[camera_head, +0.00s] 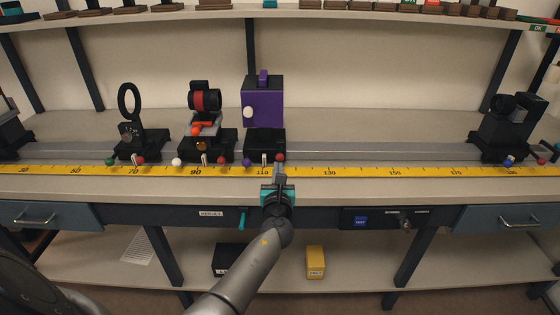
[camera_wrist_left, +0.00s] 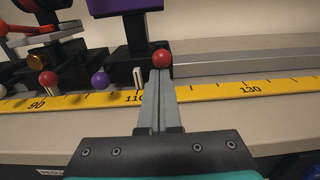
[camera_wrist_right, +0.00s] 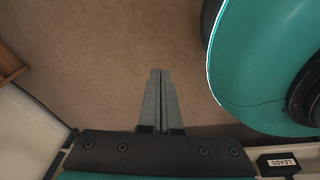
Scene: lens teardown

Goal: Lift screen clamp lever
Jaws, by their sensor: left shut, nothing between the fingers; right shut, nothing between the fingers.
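The screen (camera_head: 262,108) is a purple upright panel on a black carriage (camera_head: 265,141) near the 110 mark. At the carriage's front right is a red ball knob (camera_head: 280,157), seemingly the end of the clamp lever; it also shows in the left wrist view (camera_wrist_left: 162,58). The lever's arm is mostly hidden. My left gripper (camera_head: 279,172) is shut and empty, its fingertips (camera_wrist_left: 160,74) just below the red knob in the picture; I cannot tell whether they touch it. My right gripper (camera_wrist_right: 160,72) is shut and empty, pointing at the brown floor, away from the bench.
A purple ball knob (camera_wrist_left: 100,78) is at the carriage's left. The yellow scale (camera_head: 330,171) runs along the front of the rail (camera_head: 380,151). A red-and-black lens unit (camera_head: 204,100), a ring holder (camera_head: 129,101) and a far-right unit (camera_head: 500,125) stand on the rail.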

